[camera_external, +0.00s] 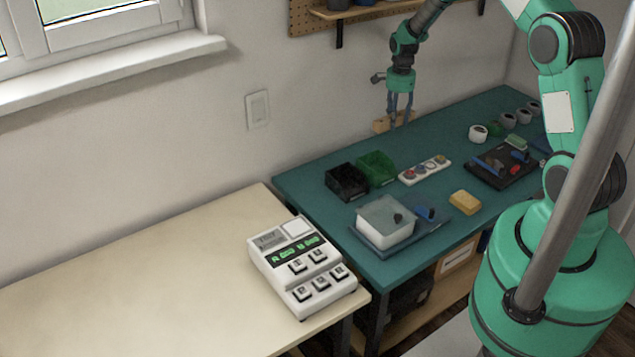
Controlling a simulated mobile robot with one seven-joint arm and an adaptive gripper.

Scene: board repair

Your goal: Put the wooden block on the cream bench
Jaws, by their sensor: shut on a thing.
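The cream bench (130,270) is at the lower left, with a broad bare top.
A white device with keys (302,265) stands on the cream bench's right end. The teal bench (330,181) holds black (347,182) and green bins (377,168), a clear-lidded box (385,222), a yellow sponge-like piece (465,202) and a dark tool tray (503,166).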

